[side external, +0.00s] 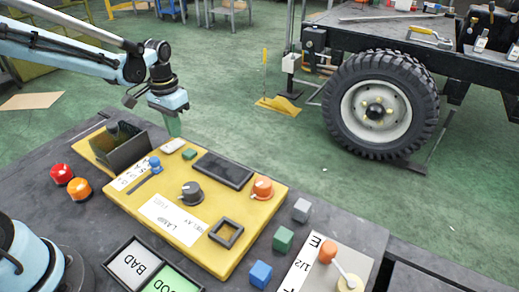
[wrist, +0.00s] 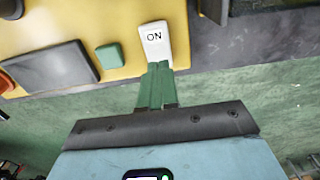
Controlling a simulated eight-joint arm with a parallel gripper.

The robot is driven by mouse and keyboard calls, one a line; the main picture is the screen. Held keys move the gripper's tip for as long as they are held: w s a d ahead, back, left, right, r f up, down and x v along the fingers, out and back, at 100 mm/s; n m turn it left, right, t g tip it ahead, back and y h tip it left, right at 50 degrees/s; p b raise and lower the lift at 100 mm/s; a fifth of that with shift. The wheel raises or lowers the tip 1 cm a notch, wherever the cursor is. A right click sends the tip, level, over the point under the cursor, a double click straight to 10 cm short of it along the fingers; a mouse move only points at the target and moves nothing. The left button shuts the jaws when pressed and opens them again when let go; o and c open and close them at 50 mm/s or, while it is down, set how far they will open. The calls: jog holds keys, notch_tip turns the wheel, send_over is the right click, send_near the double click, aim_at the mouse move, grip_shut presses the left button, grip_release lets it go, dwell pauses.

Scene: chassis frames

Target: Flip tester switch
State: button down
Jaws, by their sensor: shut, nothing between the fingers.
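The tester is a yellow panel (side external: 140,203) on a dark table. Its white rocker switch (side external: 172,146) sits at the panel's far edge. In the wrist view the switch (wrist: 155,40) reads "ON". My gripper (side external: 174,132) points down just behind the switch in the side view. In the wrist view its green fingers (wrist: 158,66) are shut together with nothing between them. Their tips are at the switch's lower edge; I cannot tell whether they touch it.
Beside the switch are a green button (wrist: 109,56) and a dark display (wrist: 53,66). A dark upright box (side external: 122,150) stands at the panel's left end. Knobs (side external: 192,192), loose cubes (side external: 283,239) and BAD/GOOD pads (side external: 133,264) lie nearer.

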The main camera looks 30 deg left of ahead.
aim_at(177, 142)
jog(key=shift+r, duration=2.7)
jog(key=s+d+r+t, duration=0.2)
jog(key=s+d+t, duration=0.5)
jog(key=s, duration=0.5)
jog(key=shift+s+d+r, duration=0.15)
jog(key=shift+d+r, duration=0.2)
jog(key=shift+d, duration=0.05)
